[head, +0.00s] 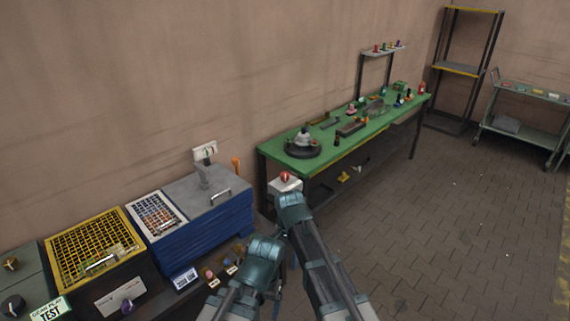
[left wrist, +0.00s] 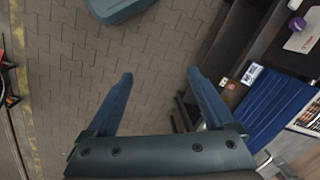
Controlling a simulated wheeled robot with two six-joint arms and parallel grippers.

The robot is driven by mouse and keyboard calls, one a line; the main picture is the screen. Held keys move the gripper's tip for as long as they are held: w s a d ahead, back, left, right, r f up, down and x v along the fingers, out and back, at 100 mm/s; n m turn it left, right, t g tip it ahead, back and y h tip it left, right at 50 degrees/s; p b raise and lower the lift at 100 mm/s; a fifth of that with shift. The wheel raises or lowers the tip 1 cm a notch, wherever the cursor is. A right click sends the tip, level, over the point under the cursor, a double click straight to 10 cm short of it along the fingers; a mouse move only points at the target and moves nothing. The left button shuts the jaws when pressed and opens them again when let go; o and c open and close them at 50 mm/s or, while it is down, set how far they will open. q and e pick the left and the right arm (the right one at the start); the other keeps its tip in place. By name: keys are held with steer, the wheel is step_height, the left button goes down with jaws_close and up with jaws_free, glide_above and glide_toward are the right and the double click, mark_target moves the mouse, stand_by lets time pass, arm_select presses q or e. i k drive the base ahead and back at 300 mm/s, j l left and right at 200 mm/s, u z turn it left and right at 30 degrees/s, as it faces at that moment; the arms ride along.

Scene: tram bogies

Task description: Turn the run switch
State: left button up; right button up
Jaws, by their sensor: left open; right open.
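I cannot tell for certain which control is the run switch. Candidates in the head view are a black knob (head: 12,305) and a brass knob (head: 11,263) on the grey-green cabinet, and a purple knob (head: 127,306) on a pale plate. The purple knob also shows at the top right of the left wrist view (left wrist: 296,27). My left gripper (head: 262,258) is right of these knobs, apart from them. Its two blue fingers are spread and empty in the left wrist view (left wrist: 160,78). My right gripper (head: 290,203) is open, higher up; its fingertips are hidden.
A yellow-grid box (head: 95,245), a rack with a white grid (head: 155,215) and a blue cabinet (head: 205,235) line the wall. Small coloured knobs (head: 210,273) and a sign (head: 185,279) sit before the cabinet. A green workbench (head: 275,149) stands beyond. The paved floor (head: 440,220) is clear.

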mark_target(284, 176)
steer(key=i+l, duration=0.15)
steer(key=i, duration=0.4)
steer(key=i+l+u, duration=0.15)
steer(key=i, duration=0.35)
steer(key=i+l, duration=0.15)
steer(key=i, duration=0.35)
steer(key=i+l+u, duration=0.15)
steer(key=i, duration=0.4)
steer(key=l, duration=0.1)
